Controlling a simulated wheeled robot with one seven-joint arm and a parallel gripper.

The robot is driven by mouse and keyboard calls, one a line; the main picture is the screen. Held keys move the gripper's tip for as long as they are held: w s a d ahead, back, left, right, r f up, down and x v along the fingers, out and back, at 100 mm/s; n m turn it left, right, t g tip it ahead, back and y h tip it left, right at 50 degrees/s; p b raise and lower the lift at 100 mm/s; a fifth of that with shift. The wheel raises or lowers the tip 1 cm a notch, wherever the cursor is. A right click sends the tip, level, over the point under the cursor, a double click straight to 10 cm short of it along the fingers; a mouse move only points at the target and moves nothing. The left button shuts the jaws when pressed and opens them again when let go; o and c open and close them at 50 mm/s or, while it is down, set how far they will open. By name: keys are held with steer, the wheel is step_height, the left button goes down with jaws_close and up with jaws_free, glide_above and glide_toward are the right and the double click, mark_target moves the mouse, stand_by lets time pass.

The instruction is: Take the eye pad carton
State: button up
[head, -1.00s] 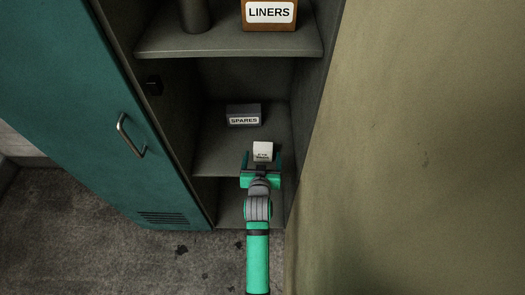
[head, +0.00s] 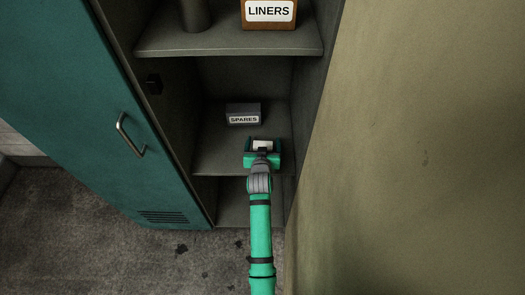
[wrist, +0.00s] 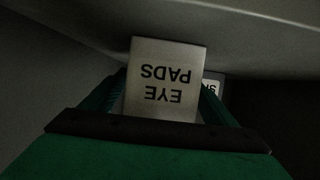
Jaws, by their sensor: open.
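The eye pad carton (wrist: 165,75) is a small white box with "EYE PADS" on it, upside down in the wrist view. In the head view its top (head: 262,145) shows on the middle shelf, its lower part hidden by my gripper. My gripper (head: 262,152) is open and reaches into the locker, with its fingers on either side of the carton. In the wrist view my gripper (wrist: 165,105) also has a green finger at each side of the carton. Whether the fingers touch it I cannot tell.
A grey box labelled SPARES (head: 243,114) stands behind and left of the carton on the middle shelf (head: 215,160). An upper shelf (head: 225,48) holds a LINERS box (head: 269,12) and a dark cylinder (head: 194,14). The teal door (head: 90,110) stands at left; a tan wall (head: 420,150) is close at right.

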steer(key=c, duration=1.1)
steer(key=shift+r, duration=0.1)
